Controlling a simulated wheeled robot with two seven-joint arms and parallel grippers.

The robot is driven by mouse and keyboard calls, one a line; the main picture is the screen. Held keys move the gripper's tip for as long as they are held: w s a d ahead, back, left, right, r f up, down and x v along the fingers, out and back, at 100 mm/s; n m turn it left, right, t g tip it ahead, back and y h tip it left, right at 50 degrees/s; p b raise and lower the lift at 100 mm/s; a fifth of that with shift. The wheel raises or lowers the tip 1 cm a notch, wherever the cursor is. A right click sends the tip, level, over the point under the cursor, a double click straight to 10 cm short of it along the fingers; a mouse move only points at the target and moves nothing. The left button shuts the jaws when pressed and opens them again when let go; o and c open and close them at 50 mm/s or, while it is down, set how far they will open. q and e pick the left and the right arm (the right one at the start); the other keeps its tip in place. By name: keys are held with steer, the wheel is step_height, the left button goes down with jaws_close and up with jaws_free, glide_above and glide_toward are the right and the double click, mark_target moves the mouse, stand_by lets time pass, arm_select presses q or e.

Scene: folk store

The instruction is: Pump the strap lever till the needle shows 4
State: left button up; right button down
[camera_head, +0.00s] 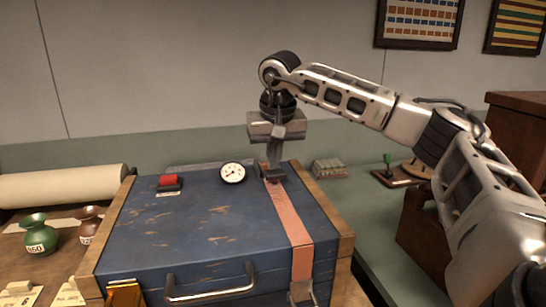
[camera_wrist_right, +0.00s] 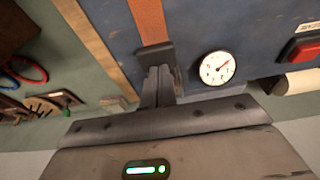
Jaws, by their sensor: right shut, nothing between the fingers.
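An orange strap (camera_head: 290,225) runs over the lid of a blue trunk (camera_head: 165,230) and ends at a dark strap lever (camera_head: 270,175) near the lid's back edge. The lever also shows in the right wrist view (camera_wrist_right: 153,52). My right gripper (camera_head: 274,163) points down with shut, empty fingers right at the lever; I cannot tell whether they touch it. A round white gauge (camera_head: 232,173) sits left of the lever. My left gripper is out of view.
A red block or button (camera_head: 169,181) is on the lid, left of the gauge. Green (camera_head: 36,235) and brown jars stand left of the trunk, below a paper roll (camera_head: 65,186). A bundle (camera_head: 329,168) lies on the green counter at right. A handle (camera_head: 210,290) is on the trunk's front.

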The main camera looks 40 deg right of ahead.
arm_select(q)
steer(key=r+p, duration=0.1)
steer(key=p, duration=0.1)
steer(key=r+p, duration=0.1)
steer(key=p, duration=0.2)
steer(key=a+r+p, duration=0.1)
steer(key=p, duration=0.2)
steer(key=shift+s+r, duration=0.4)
stand_by(0.5)
